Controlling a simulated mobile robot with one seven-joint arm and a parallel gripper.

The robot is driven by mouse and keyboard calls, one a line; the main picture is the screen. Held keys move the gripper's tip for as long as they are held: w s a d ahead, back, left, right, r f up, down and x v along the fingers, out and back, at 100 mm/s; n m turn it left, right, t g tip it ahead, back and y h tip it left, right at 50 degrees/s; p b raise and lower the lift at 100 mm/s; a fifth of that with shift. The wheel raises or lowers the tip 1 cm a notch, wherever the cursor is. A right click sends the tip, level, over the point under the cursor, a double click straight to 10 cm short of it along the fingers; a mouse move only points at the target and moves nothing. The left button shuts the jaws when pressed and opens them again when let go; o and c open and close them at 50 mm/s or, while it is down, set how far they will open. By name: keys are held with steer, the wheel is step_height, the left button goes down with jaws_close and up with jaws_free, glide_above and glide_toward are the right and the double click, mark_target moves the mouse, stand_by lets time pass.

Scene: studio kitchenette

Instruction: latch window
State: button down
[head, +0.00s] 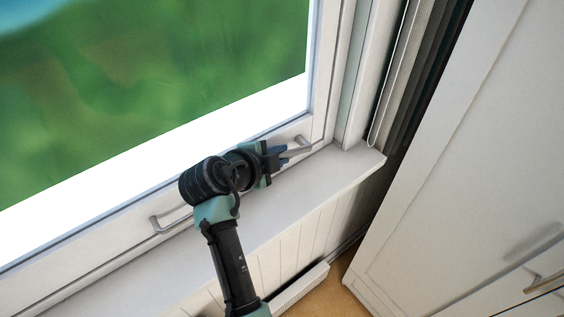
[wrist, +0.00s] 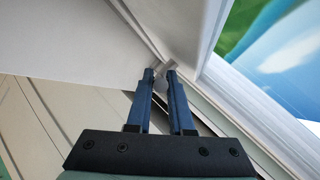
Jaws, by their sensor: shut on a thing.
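The window (head: 319,75) has a white frame and stands along the left and middle of the head view. A small metal handle (head: 301,144) sits low on the frame near its right corner. My gripper (head: 287,153) is at this handle, with its fingers closed on it. In the wrist view my gripper (wrist: 160,75) has its two blue fingertips around the end of the metal handle (wrist: 165,64). The fingers hide part of the handle. A second metal handle (head: 168,220) sits further left on the lower frame, apart from my gripper.
A white sill (head: 262,208) runs below the window, with a panelled wall under it. A dark folded blind or curtain (head: 410,75) hangs at the right of the window. A white cabinet (head: 470,170) with a bar handle (head: 545,281) stands at the right.

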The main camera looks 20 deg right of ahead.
steer(key=shift+a+f+h+b, duration=0.15)
steer(key=shift+f+h+b, duration=0.3)
steer(key=shift+b, duration=0.6)
steer(key=c, duration=0.8)
jaws_free()
steer(key=b+v, duration=0.2)
steer(key=v, duration=1.1)
steer(key=shift+s, duration=0.15)
steer(key=shift+f, duration=0.1)
